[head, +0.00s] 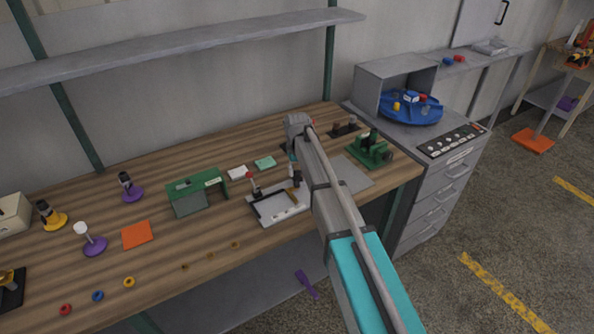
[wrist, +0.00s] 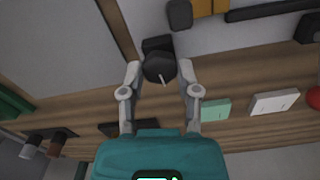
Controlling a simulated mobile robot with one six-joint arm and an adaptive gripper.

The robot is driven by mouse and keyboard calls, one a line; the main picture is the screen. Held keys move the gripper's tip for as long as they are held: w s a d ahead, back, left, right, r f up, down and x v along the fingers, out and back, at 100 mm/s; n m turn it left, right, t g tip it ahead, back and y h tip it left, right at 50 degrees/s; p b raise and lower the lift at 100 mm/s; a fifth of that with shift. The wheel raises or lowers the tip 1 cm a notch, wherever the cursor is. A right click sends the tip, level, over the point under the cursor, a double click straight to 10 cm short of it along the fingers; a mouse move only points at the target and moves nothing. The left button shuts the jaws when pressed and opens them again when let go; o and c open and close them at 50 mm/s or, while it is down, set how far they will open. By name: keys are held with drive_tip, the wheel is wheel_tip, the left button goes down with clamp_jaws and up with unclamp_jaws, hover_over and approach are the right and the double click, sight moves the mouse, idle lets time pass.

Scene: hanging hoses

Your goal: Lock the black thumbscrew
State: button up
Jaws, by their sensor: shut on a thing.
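The black thumbscrew (wrist: 159,67) is a dark round knob with a pale line on its face, in the middle of the wrist view. It sits against a black block (wrist: 157,44) at the edge of a pale fixture plate (wrist: 215,50). My gripper (wrist: 160,76) has one grey finger on each side of the knob and is closed on it. In the head view my arm hides the knob; the gripper (head: 293,171) shows only in part above the fixture (head: 271,217) on the wooden bench.
A mint block (head: 265,162) and a white block (head: 237,172) lie behind the fixture. A green housing (head: 196,190) stands to the left, and a green vise (head: 369,150) to the right. A second dark cylinder (wrist: 180,14) is close to the grip. The bench front has small rings.

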sight(297, 171)
clamp_jaws()
drive_tip(key=shift+m, duration=0.6)
drive_tip(key=o, duration=0.9)
unclamp_jaws()
drive_tip(key=shift+n, duration=0.4)
drive_tip(key=shift+r, duration=0.15)
wheel_tip(297, 171, up, 14)
drive_tip(key=p, duration=1.3)
drive_tip(key=shift+f+p, duration=0.25)
drive_tip(key=shift+p, duration=0.15)
